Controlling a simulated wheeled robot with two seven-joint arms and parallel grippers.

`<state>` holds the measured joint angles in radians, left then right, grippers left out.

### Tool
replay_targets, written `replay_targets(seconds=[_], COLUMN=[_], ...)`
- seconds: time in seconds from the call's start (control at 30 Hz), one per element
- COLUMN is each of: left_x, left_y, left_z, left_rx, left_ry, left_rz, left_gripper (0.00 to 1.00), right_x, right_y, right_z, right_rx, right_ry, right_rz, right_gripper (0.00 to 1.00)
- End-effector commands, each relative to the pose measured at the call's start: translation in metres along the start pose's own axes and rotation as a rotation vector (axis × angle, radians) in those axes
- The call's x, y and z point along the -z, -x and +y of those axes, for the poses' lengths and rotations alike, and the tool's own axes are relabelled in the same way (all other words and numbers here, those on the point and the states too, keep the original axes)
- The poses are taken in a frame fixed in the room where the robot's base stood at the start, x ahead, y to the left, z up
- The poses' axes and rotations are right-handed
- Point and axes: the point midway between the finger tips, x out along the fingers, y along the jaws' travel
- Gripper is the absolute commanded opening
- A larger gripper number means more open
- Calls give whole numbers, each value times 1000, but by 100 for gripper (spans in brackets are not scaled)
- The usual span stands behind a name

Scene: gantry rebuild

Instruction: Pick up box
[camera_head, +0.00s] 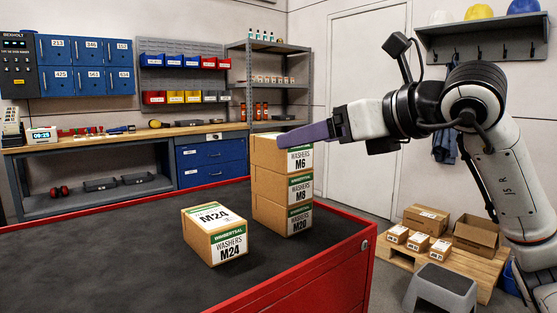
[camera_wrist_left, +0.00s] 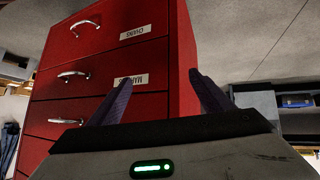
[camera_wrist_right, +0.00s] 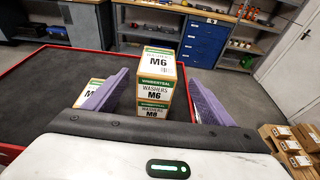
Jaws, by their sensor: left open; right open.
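A stack of three cardboard boxes stands on the red cabinet's dark top (camera_head: 120,245): washers M6 (camera_head: 300,162) on top, M8 (camera_head: 300,190) in the middle, M20 (camera_head: 299,221) at the bottom. A washers M24 box (camera_head: 228,247) sits alone to the left of the stack. My right gripper (camera_head: 284,139) is open at the M6 box; its purple finger overlaps the box's upper part. In the right wrist view the M6 box (camera_wrist_right: 155,90) shows between the spread fingers (camera_wrist_right: 158,75); contact cannot be told. My left gripper (camera_wrist_left: 155,90) is open and empty, facing red drawers (camera_wrist_left: 85,85).
A workbench (camera_head: 110,143) with blue drawers runs along the back wall, beside a grey shelf (camera_head: 280,80). A pallet (camera_head: 400,255) with boxes and a grey step stool (camera_head: 440,288) stand on the floor at right. The cabinet top's left part is clear.

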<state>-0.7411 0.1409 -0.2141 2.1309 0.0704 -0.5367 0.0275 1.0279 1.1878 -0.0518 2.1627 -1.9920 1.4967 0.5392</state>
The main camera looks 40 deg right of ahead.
Motion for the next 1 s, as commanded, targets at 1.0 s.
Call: replay_targets(seconds=[1.0], left_x=[2], left_y=[1], left_z=[-2], left_rx=[4], left_ry=[-12], left_rz=[-6], left_gripper=[73], right_x=[-3], right_y=[-90], right_z=[6], right_rx=[-6], right_ry=[3], right_rz=[2], right_gripper=[72])
